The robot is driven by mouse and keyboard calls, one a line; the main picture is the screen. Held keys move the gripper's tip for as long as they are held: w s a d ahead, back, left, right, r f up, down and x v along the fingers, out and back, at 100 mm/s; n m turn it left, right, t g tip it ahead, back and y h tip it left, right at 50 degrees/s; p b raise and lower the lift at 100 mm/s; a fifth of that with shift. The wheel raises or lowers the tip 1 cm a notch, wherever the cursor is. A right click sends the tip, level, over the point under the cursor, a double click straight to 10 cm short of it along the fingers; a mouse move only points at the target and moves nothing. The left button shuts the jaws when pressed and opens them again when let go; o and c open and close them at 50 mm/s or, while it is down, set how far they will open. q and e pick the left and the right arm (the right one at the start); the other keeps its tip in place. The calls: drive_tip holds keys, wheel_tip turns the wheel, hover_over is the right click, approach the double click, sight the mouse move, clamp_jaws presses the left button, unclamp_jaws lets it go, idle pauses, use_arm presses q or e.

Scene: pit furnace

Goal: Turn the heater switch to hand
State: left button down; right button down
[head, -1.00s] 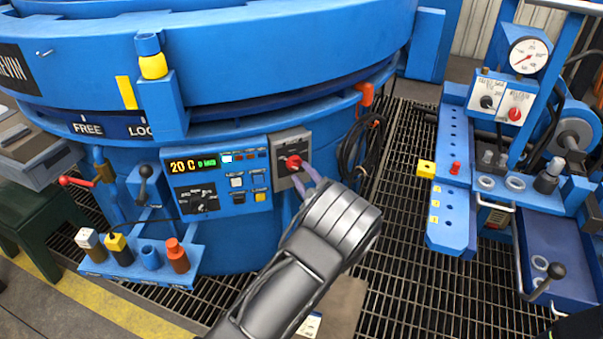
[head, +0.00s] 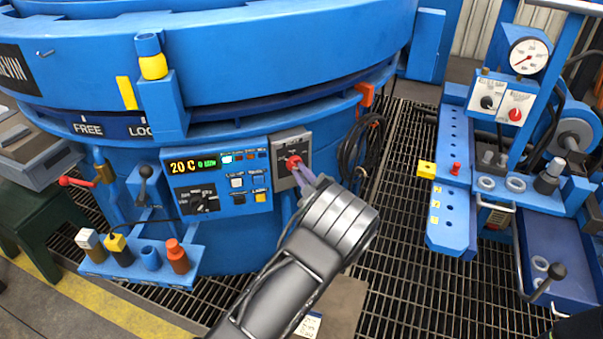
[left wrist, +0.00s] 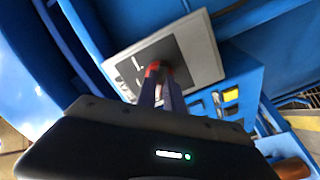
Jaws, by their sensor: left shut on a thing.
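The heater switch is a red knob (head: 294,160) on a grey plate (head: 306,142) at the right end of the blue control panel. My left gripper (head: 299,170) is shut on the knob, with its purple fingers around it. In the left wrist view the fingers (left wrist: 159,80) reach to the red knob (left wrist: 152,68) on the dark face of the grey plate (left wrist: 203,48). The fingers hide part of the knob, and the plate's markings are too small to read.
Black cables (head: 362,145) hang right of the switch. A blue shelf (head: 140,266) with several small posts stands lower left. A blue bench (head: 450,215) with a gauge (head: 528,56) is at right.

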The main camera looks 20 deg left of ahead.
use_arm(q)
drive_tip(key=shift+m, duration=0.4)
drive_tip(key=m, duration=0.4)
drive_tip(key=shift+s, duration=0.1)
drive_tip(key=m+p, duration=0.1)
drive_tip(key=m, duration=0.4)
drive_tip(key=shift+m, duration=0.4)
drive_tip(key=m+p, duration=0.1)
drive_tip(key=m, duration=0.3)
drive_tip(key=shift+m, duration=0.3)
drive_tip(key=m+p, duration=0.1)
drive_tip(key=m, duration=0.3)
drive_tip(key=shift+a+m, duration=0.1)
drive_tip(key=shift+m, duration=0.3)
drive_tip(key=c, duration=1.5)
unclamp_jaws()
drive_tip(key=shift+o, duration=0.2)
